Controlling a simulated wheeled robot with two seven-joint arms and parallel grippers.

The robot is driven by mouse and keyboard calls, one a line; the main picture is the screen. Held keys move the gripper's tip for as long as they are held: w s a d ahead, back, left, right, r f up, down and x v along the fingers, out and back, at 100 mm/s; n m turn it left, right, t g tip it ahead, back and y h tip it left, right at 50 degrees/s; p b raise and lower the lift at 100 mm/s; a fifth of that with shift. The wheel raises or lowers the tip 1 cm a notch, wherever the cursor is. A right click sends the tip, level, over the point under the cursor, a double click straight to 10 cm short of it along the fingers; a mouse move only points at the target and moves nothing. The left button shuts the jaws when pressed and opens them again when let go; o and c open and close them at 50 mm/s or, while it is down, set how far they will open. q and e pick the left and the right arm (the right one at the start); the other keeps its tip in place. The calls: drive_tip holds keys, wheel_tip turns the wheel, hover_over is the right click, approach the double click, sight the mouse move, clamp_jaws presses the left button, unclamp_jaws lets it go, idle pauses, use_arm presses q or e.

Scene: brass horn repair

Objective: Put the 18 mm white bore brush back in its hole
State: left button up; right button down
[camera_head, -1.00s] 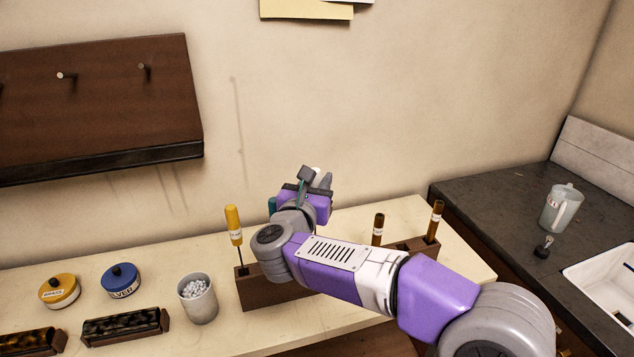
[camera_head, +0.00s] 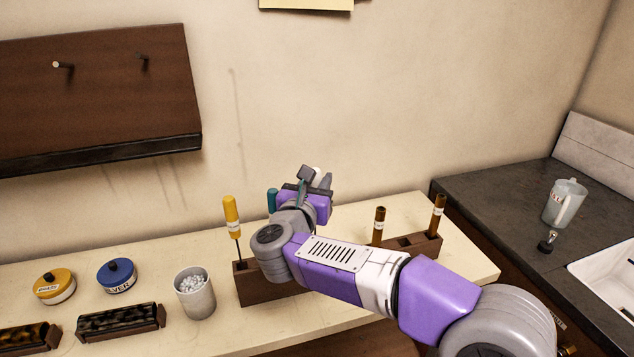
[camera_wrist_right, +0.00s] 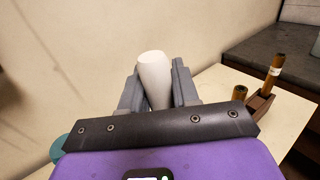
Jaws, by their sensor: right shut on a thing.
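My right gripper (camera_head: 316,180) is above the back part of the bench, behind the wooden brush rack (camera_head: 262,290). In the right wrist view its jaws (camera_wrist_right: 155,90) are shut on the white handle of the bore brush (camera_wrist_right: 154,70). Only a small white tip of the brush (camera_head: 317,170) shows in the head view; its lower part is hidden. The rack holds a yellow-handled brush (camera_head: 232,217) at its left end and two brown-handled brushes (camera_head: 378,226) (camera_head: 438,214) at its right. My arm hides the rack's middle. My left gripper is not in view.
A teal handle (camera_head: 272,200) stands just left of the gripper. A grey cup of white beads (camera_head: 196,294), a yellow tin (camera_head: 55,288), a blue tin (camera_head: 117,276) and dark-bristled brushes (camera_head: 122,323) are at the left. A jug (camera_head: 565,203) stands on the dark counter.

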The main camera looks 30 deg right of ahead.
drive_tip(key=shift+f+b, duration=1.35)
drive_tip(key=shift+f, duration=0.2)
drive_tip(key=c, duration=0.8)
unclamp_jaws()
drive_tip(key=shift+o, duration=0.2)
drive_tip(key=shift+a, duration=0.1)
drive_tip(key=v, duration=0.7)
drive_tip(key=shift+s+p, duration=0.2)
drive_tip(key=shift+p, duration=0.25)
drive_tip(key=shift+a, duration=0.15)
